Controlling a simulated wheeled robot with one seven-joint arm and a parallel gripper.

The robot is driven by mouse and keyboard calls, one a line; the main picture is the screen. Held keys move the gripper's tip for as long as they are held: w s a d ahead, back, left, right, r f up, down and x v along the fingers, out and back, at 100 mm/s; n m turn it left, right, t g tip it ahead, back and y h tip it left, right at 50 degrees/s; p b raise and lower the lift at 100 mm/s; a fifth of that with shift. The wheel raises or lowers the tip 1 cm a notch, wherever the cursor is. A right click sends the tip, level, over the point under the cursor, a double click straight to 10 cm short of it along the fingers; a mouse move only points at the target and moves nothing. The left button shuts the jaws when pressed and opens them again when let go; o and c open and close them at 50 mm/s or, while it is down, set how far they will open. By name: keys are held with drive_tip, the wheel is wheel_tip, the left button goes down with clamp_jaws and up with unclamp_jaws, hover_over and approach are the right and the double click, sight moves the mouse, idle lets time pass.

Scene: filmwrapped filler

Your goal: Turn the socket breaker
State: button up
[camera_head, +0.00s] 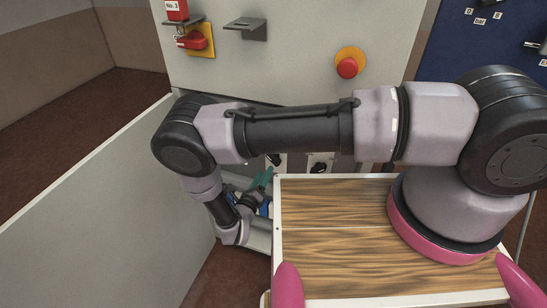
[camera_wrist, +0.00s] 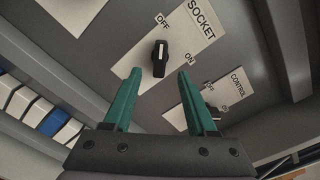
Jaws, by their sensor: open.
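The socket breaker is a black rotary knob (camera_wrist: 159,60) on a white plate (camera_wrist: 180,35) marked SOCKET, OFF and ON in the wrist view. Its white pointer mark lies at the top of the knob, towards the OFF word. My gripper (camera_wrist: 159,74) has two green fingers spread apart. The knob appears between and just beyond the fingertips, with no visible contact. In the head view my green gripper (camera_head: 263,180) is low behind the arm, partly hidden. Black knobs on white plates show beside it there, but I cannot tell which is the socket breaker.
A second knob (camera_wrist: 211,112) marked CONTROL sits to the lower right in the wrist view. White and blue blocks (camera_wrist: 40,115) line the left. The head view shows a red emergency button (camera_head: 347,68), a red switch (camera_head: 194,40) and a wooden top (camera_head: 335,255).

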drive_tip(key=x, duration=0.8)
drive_tip(key=shift+w+d, duration=0.15)
drive_tip(key=shift+w, duration=0.2)
clamp_jaws()
